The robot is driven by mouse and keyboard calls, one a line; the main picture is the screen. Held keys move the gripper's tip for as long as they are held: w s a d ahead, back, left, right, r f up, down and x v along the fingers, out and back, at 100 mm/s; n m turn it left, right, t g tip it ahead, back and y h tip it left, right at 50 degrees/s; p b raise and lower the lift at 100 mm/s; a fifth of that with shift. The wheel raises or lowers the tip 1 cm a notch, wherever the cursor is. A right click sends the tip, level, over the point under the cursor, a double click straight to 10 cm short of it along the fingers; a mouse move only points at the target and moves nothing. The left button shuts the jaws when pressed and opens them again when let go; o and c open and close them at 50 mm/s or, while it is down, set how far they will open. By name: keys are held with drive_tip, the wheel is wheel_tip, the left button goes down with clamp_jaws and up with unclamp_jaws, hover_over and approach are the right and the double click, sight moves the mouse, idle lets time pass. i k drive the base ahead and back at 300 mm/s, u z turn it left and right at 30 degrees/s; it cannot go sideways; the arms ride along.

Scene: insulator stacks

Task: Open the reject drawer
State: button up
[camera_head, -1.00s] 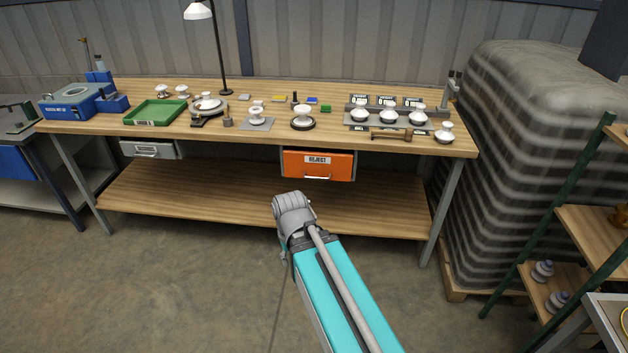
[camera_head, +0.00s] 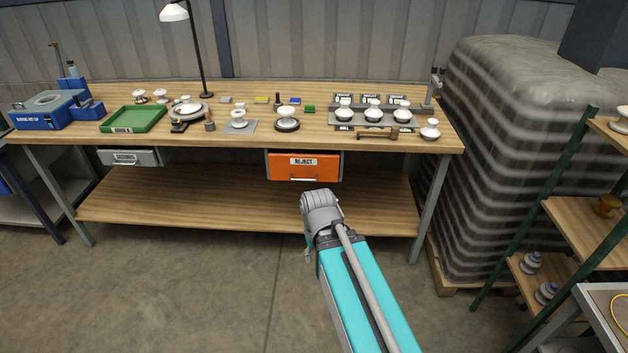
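The reject drawer (camera_head: 304,167) is an orange box with a white REJECT label and a pale handle (camera_head: 304,179) low on its front. It hangs under the workbench top, near the middle. Whether it stands out from the bench at all is hard to tell. My teal arm reaches up from the bottom of the picture and ends in a grey rounded wrist (camera_head: 319,206), which appears below and slightly right of the drawer, apart from it. My gripper's fingers do not show; they are hidden beyond the wrist.
The wooden workbench (camera_head: 250,145) holds a green tray (camera_head: 134,119), a lamp (camera_head: 174,13) and several white insulators. A grey drawer (camera_head: 128,157) hangs at left. A lower shelf (camera_head: 180,203) runs beneath. A wrapped pallet stack (camera_head: 500,160) and shelving stand at right. Floor in front is clear.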

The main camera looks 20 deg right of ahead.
sight(285, 164)
drive_tip(key=z, duration=0.6)
drive_tip(key=i, duration=1)
drive_tip(key=u, duration=0.05)
